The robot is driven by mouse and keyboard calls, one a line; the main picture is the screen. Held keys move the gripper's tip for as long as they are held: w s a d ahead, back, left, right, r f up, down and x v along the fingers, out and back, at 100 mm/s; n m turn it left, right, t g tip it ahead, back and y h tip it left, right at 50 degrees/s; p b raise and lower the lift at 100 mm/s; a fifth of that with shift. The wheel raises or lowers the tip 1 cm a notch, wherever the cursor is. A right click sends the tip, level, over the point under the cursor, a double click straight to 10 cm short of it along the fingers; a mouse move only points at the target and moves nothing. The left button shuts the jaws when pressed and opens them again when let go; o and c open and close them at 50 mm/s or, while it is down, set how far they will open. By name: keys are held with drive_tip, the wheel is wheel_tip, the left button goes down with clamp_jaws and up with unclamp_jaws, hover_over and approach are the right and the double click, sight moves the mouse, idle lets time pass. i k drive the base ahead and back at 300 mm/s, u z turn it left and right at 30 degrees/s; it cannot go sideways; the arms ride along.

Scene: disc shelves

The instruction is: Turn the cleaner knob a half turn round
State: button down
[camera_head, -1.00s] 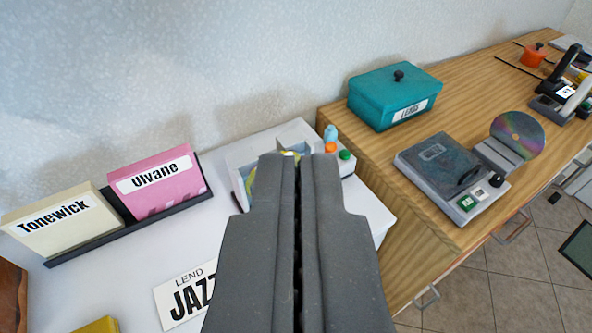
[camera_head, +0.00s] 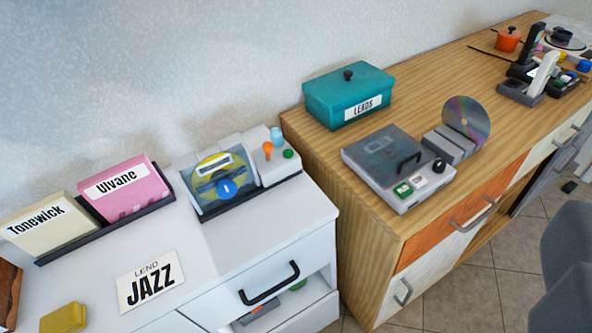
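The cleaner appears to be the small white machine (camera_head: 271,172) on the white cabinet. A yellow disc (camera_head: 206,164) lies in its blue-grey tray. A round blue knob (camera_head: 227,188) with a short white mark sits at the tray's front, upright in the picture. An orange-topped peg (camera_head: 267,150), a green button (camera_head: 288,154) and a pale blue bottle shape (camera_head: 276,135) are at its right.
A grey player (camera_head: 380,165) with a black knob (camera_head: 439,165) stands on the wooden counter, beside a disc (camera_head: 466,122). A teal box (camera_head: 350,97) is behind. Pink (camera_head: 128,193) and cream (camera_head: 40,225) sleeves stand left. Space before the knob is clear.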

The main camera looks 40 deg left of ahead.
sight(227, 187)
drive_tip(key=z, duration=0.15)
drive_tip(key=k, duration=1.9)
drive_tip(key=u, duration=0.7)
drive_tip(key=i, duration=1)
